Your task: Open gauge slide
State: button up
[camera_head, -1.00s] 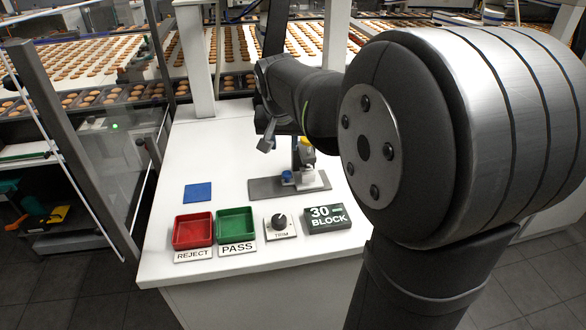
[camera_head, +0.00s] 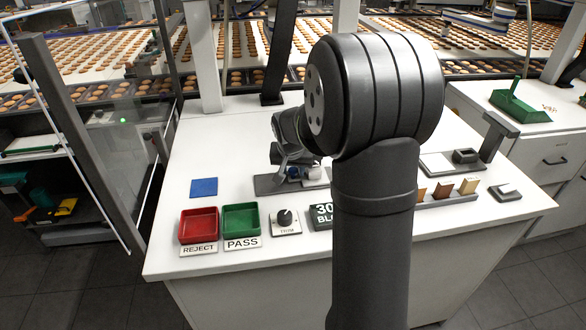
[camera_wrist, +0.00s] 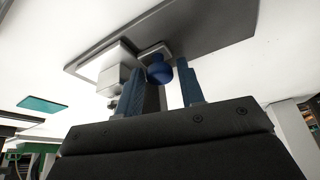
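The gauge has a dark grey base plate (camera_head: 266,185) on the white bench, with a pale metal block (camera_head: 316,175) and a small blue knob (camera_head: 293,173) on it. My arm hides its right part in the head view. In the wrist view the base plate (camera_wrist: 220,25), the metal block (camera_wrist: 112,65) and the round blue knob (camera_wrist: 158,70) show close up. My gripper (camera_wrist: 166,82) is open, its two blue fingers apart with the knob showing between them near the tips. Whether they touch the knob I cannot tell. In the head view my gripper (camera_head: 279,160) is at the gauge.
In front stand the red reject bin (camera_head: 198,238), the green pass bin (camera_head: 241,234), a trim dial (camera_head: 285,218) and the half-hidden 30 block (camera_head: 322,216). A blue square (camera_head: 204,187) lies left. Wooden-coloured blocks (camera_head: 443,190) and another device (camera_head: 465,157) stand right. The bench's back left is clear.

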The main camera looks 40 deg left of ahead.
grip_shut()
jog(key=s+a, duration=0.9)
jog(key=shift+a, duration=0.1)
grip_release()
jog(key=shift+r, duration=0.1)
jog(key=v, duration=1.7)
jog(key=shift+s, duration=0.1)
jog(key=x, duration=1.7)
jog(key=shift+w+d, duration=0.25)
jog(key=shift+w, duration=0.05)
